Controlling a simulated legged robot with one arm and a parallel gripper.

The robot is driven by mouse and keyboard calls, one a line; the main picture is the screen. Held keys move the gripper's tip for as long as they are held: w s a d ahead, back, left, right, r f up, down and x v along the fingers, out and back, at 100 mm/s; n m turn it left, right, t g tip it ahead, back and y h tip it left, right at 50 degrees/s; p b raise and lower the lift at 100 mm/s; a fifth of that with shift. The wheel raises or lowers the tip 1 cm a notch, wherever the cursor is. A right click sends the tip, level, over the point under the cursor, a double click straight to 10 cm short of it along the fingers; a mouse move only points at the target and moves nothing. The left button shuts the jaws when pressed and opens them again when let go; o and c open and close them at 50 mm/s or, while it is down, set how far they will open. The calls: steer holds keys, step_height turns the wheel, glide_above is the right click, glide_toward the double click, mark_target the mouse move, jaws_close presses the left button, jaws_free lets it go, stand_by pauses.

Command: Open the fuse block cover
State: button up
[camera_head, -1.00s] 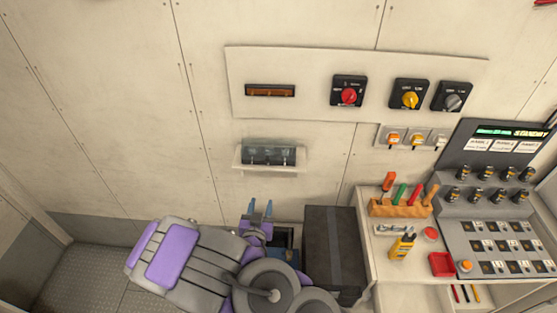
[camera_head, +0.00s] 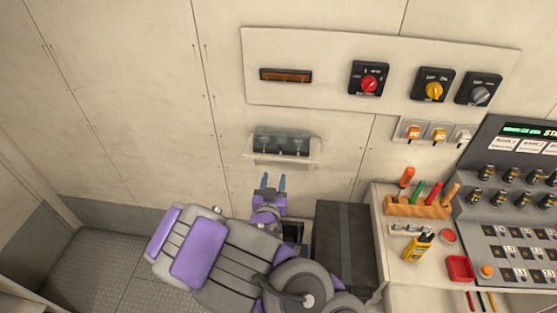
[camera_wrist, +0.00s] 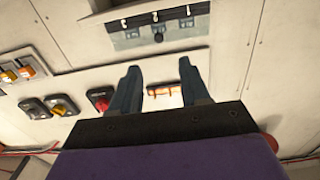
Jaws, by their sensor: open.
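The fuse block (camera_head: 282,144) is a dark unit on the wall under a clear, smoky cover (camera_head: 284,135), with a pale ledge along its bottom. The cover appears closed over the block. My gripper (camera_head: 273,182) is below the block, apart from it, with its two blue-grey fingers pointing up. In the wrist view the picture is turned over, and the fuse block (camera_wrist: 158,30) shows at the top, beyond the fingertips. The gripper (camera_wrist: 159,72) is open there, with nothing between its fingers.
Above the block is a wall panel (camera_head: 330,62) with an amber indicator (camera_head: 286,76) and rotary switches. A dark box (camera_head: 342,245) stands to the right of my gripper. Further right is a bench with a tool rack (camera_head: 418,208) and a console. The wall left of the block is clear.

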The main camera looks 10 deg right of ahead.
mark_target(280, 150)
steer(key=shift+b+x, duration=3.3)
steer(key=shift+x, duration=3)
jaws_close()
